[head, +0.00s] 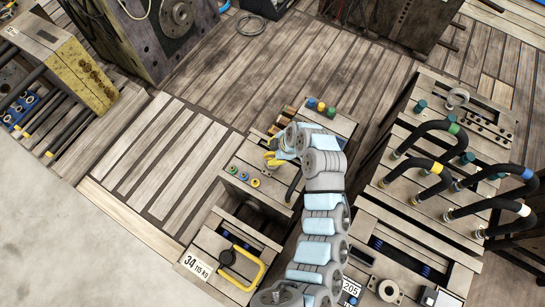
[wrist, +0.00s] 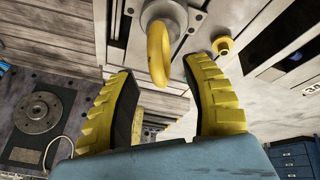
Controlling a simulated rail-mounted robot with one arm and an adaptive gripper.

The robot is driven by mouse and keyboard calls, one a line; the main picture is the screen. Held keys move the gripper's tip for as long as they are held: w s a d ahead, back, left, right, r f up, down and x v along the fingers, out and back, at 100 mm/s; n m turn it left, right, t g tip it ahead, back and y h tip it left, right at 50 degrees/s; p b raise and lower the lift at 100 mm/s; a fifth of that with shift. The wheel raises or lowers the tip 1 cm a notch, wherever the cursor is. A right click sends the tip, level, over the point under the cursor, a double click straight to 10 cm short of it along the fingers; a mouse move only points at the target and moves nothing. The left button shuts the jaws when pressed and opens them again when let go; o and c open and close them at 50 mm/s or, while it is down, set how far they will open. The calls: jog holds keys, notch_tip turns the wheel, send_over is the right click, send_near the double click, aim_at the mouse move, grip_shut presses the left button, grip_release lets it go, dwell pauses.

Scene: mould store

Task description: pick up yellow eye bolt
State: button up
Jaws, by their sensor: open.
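The yellow eye bolt (wrist: 157,52) shows in the wrist view as a yellow ring seen nearly edge-on, with a round grey metal collar at its base. It stands at the top middle, just beyond my fingertips and in line with the gap between them. My gripper (wrist: 163,75) is open, with its yellow ribbed fingers apart and nothing between the pads. In the head view my gripper (head: 271,158) is over the middle mould block, and its yellow fingers cannot be told clearly from the eye bolt there.
A small yellow fitting (wrist: 222,45) sits right of the eye bolt. In the head view, green, blue and yellow rings (head: 255,183) lie on the block's front left, and coloured plugs (head: 321,106) stand at its back. Hoses (head: 430,184) arch over a mould at right.

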jog(key=shift+a+f, duration=0.2)
jog(key=shift+f, duration=0.25)
jog(key=shift+w, duration=0.1)
grip_shut()
jog(key=shift+r, duration=0.15)
